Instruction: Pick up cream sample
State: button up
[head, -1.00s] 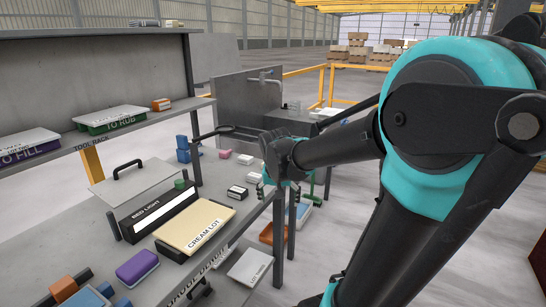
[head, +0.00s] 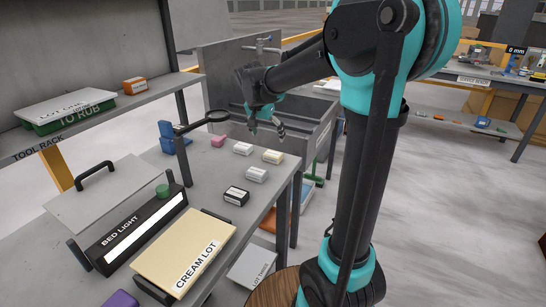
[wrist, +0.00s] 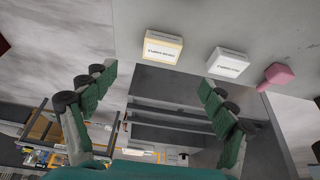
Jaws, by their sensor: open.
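A small cream block with a label, the cream sample (head: 272,157), lies on the grey stone slab near its right edge. It also shows in the wrist view, upper middle, as a cream block (wrist: 162,46) with a dark-lettered label too small to read. My gripper (head: 266,127) is open and empty, above and behind the small blocks in the head view. In the wrist view its two green fingers (wrist: 160,85) are spread wide, with the cream block beyond their tips and touching neither.
A magnifier (head: 217,116) juts over the slab. The large CREAM LOT box (head: 180,250) and bed light (head: 130,230) stand in front. A sink (head: 290,105) is behind.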

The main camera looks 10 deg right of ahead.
aim_at(273, 154)
jog(key=x, duration=1.1)
jog(key=shift+w+a+f, duration=0.1)
jog(key=shift+w+f, duration=0.05)
jog(key=shift+f, duration=0.2)
jog(key=c, duration=1.4)
jog(key=shift+r, duration=0.1)
